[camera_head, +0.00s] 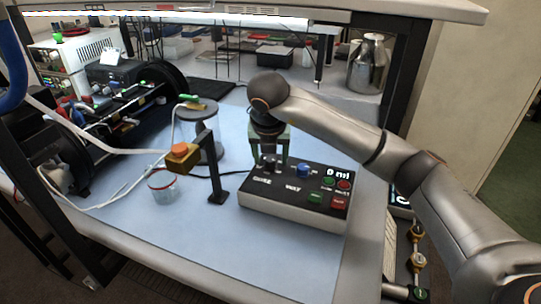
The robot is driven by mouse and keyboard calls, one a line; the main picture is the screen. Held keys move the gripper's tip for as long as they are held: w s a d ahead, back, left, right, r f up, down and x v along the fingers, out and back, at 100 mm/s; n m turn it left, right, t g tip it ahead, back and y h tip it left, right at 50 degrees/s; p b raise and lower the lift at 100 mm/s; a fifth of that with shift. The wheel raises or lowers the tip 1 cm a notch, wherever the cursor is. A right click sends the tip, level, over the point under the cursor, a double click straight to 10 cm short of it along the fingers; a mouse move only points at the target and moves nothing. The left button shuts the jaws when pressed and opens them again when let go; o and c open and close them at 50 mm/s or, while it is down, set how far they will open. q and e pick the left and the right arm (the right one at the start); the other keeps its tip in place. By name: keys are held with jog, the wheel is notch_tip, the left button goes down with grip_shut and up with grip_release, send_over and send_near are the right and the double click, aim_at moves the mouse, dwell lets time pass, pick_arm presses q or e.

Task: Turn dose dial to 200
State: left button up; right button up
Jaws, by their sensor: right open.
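A dark control box (262,200) with a pale base stands on the blue bench top, right of centre. It carries a blue knob (303,170), a grey metallic knob (270,163), green and red buttons, and a lit display (336,175) that appears to read "0 ml". I cannot tell from the blurred labels which knob is the dose dial. My right gripper (270,158) is open and points down over the back left of the box, at the grey knob. I cannot tell whether its fingers touch the knob. My left gripper is not in view.
A black post with an orange-topped valve (180,152) stands left of the box, with a clear beaker (163,186) beneath it. A grey stand (202,125) is behind. White tubes and dark equipment fill the left side. The blue bench top (240,255) is bare in front.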

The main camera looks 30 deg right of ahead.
jog(key=p+v, duration=0.1)
jog(key=v, duration=1.1)
jog(key=shift+r+p, duration=0.2)
jog(key=shift+p, duration=0.1)
jog(key=shift+s+a, duration=0.1)
